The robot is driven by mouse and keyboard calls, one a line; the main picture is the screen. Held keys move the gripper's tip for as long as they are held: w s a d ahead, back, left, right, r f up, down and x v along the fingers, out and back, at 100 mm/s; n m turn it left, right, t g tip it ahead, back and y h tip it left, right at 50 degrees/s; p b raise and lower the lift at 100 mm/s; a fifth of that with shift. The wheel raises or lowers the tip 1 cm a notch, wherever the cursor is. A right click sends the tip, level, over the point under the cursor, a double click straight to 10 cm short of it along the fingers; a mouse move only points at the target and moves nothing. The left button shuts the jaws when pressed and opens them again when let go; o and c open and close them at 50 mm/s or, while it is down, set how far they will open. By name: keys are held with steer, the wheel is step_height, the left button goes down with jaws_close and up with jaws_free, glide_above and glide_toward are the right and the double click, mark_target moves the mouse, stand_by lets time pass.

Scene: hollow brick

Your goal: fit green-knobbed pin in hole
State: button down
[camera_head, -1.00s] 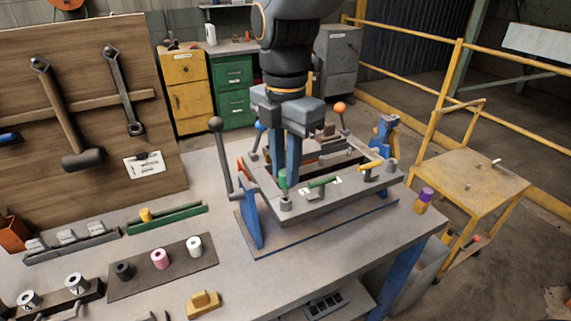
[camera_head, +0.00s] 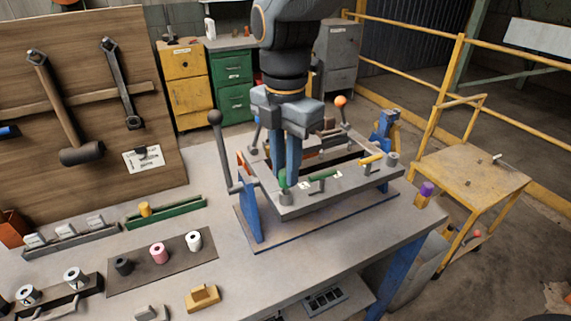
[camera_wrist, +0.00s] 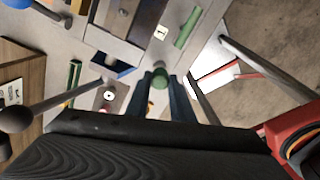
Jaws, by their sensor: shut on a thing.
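My gripper (camera_head: 285,178) is shut on the green knob (camera_head: 282,180) of the pin, at the front left corner of the grey fixture plate (camera_head: 325,195). In the wrist view, the green knob (camera_wrist: 160,79) sits between the blue fingers (camera_wrist: 160,95). The knob is close above the plate corner in the head view. The pin's shaft and the hole are hidden below the knob, so I cannot tell how far the pin is in. A second green handle (camera_head: 322,176) lies on the plate to the right.
A tall lever with a dark ball (camera_head: 215,118) stands left of the plate. An orange-knobbed lever (camera_head: 340,101) stands behind. A yellow handle (camera_head: 371,159) lies on the plate's right side. A dark mat (camera_head: 130,277) with rolls is at the left.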

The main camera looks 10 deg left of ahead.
steer(key=shift+f+b, duration=0.3)
steer(key=shift+f, duration=0.4)
stand_by(0.3)
steer(key=c, duration=1.5)
jaws_free()
steer(key=shift+o, duration=0.2)
step_height(320, 180, up, 8)
steer(key=shift+f+b, duration=0.1)
steer(key=shift+b, duration=0.65)
steer(key=shift+s, duration=0.1)
